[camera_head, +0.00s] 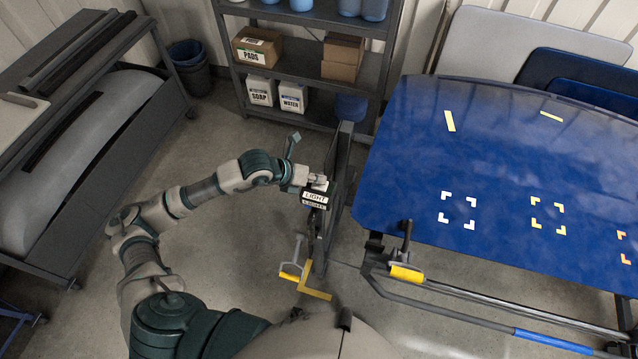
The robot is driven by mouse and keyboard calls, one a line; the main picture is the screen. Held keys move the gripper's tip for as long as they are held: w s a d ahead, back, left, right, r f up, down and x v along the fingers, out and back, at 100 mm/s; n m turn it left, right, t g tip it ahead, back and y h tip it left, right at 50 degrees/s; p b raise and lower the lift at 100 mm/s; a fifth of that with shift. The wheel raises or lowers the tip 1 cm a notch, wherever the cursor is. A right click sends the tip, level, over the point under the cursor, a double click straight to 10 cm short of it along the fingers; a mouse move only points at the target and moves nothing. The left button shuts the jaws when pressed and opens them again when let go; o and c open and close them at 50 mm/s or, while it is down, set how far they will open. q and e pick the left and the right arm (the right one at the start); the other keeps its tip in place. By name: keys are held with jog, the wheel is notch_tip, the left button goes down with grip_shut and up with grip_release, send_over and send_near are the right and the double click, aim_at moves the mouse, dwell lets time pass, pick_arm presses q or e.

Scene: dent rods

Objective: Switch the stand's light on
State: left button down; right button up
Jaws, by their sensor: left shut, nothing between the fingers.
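The stand (340,165) is a dark upright frame left of the blue panel. A small box with a white label reading "LIGHT" (315,198) is fixed on its near left side. My left gripper (321,182) is shut and empty. It is right at the top of the light box, just above the label. I cannot tell whether it touches the box. The switch itself is hidden or too small to make out. No lit lamp can be made out on the stand. My right gripper is not in view.
A large blue panel (500,150) with corner marks and yellow strips fills the right side. A yellow-gripped handle (406,273) and a yellow bracket (313,292) stick out in front. Shelves with boxes (257,47) stand behind.

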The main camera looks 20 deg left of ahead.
pick_arm(q)
jog(key=shift+r+p, duration=0.55)
jog(key=shift+r, duration=0.45)
notch_tip(320, 180, up, 6)
jog(key=p, duration=0.3)
dwell(0.4)
